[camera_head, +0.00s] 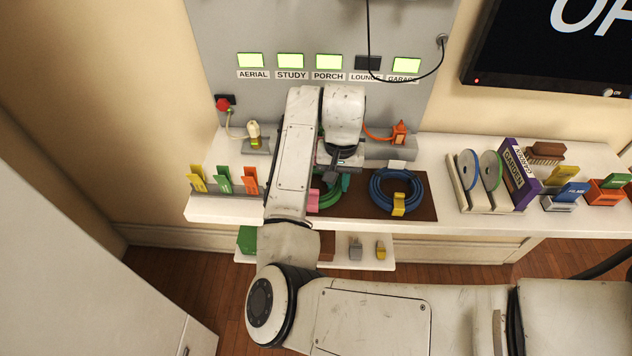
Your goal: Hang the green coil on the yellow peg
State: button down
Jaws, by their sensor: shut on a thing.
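The green coil (329,197) shows in part on the brown mat, below my gripper. My arm hides much of it. A pink clip (313,200) sits at its left side and a teal piece (346,183) at its upper right. My gripper (338,175) points down at the coil's far edge and is shut on it; the fingertips are partly hidden. I cannot make out a peg that is clearly yellow; a yellow upright piece (197,179) stands at the left end of the shelf, but I cannot tell if it is a peg.
A blue coil (374,203) with a yellow clip (398,204) lies on the brown mat (425,210) to the right. Green and orange upright pieces stand at left. Discs and a purple box (518,176) stand farther right. A black cable (405,80) hangs before the grey panel.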

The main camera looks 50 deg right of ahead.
jog(key=shift+r+p, duration=0.7)
jog(key=shift+p, duration=0.15)
jog(key=shift+r+p, duration=2.7)
jog(key=shift+r, duration=0.15)
jog(key=shift+f, duration=0.1)
